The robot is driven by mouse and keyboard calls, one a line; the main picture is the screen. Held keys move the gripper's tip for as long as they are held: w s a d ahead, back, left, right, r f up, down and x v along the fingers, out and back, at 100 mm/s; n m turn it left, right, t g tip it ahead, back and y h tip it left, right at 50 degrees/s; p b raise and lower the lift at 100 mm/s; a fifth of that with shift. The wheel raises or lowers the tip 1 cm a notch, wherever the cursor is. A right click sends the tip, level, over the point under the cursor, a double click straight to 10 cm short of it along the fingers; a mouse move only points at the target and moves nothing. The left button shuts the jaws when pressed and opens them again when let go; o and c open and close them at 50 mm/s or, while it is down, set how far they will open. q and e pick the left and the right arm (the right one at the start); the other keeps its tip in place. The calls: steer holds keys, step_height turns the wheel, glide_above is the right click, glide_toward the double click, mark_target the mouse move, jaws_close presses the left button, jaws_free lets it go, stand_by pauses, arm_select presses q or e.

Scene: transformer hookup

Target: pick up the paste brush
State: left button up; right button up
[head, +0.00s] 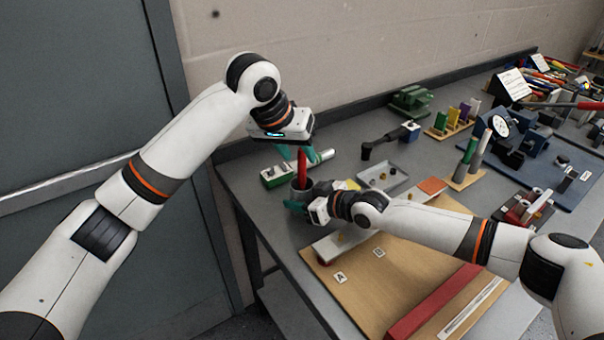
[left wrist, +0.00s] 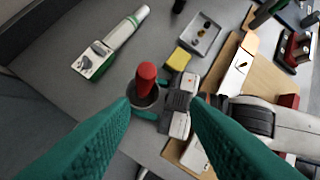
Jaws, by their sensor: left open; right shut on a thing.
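The paste brush shows as a red handle (head: 302,162) standing upright in a small grey pot (head: 301,188) near the left end of the bench. In the left wrist view the red handle (left wrist: 147,76) points up toward the camera; its lower end is hidden inside the pot (left wrist: 146,100). My left gripper (head: 298,152) is open, pointing down from above, with its green fingers around or just over the handle's top; I cannot tell if they touch. My right gripper (head: 298,205) comes in from the right, low down, and is shut on the pot.
A green and white tool (left wrist: 112,45) lies just behind the pot. A yellow sponge-like block (left wrist: 178,59) and a grey tray (head: 384,175) with small parts sit to the right. A wooden board (head: 385,270) lies in front. The wall is behind.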

mark_target(303, 159)
arm_select(q)
steer(key=w+f+n+y, duration=0.1)
steer(key=f+n, duration=0.1)
steer(key=w+f+n+y, duration=0.2)
steer(key=w+d+f+n+y, duration=0.1)
steer(key=f+n, duration=0.1)
steer(key=f, duration=0.1)
steer(key=shift+w, duration=0.15)
stand_by(0.7)
steer(key=shift+c, duration=0.5)
jaws_close()
